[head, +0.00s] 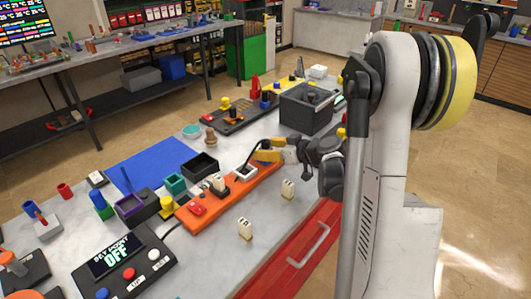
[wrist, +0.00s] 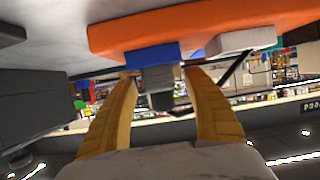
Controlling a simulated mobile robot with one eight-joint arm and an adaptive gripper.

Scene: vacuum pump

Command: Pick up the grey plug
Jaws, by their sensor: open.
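A grey plug (wrist: 160,80) shows in the wrist view, against a blue socket block (wrist: 152,56) on the orange strip (wrist: 200,20). My gripper (wrist: 160,76) is open, with its two yellow fingers on either side of the plug and gaps showing between. In the head view my gripper (head: 266,150) is at the far right end of the orange strip (head: 225,206). There its fingers hide the grey plug.
A white plug (head: 218,184) and a red switch (head: 197,208) sit on the strip. Two cream blocks (head: 245,228) (head: 288,189) stand in front. A dark grey box (head: 306,112) stands behind my gripper. A black cable (head: 250,152) arches beside it. A red drawer front (head: 285,262) is below the bench edge.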

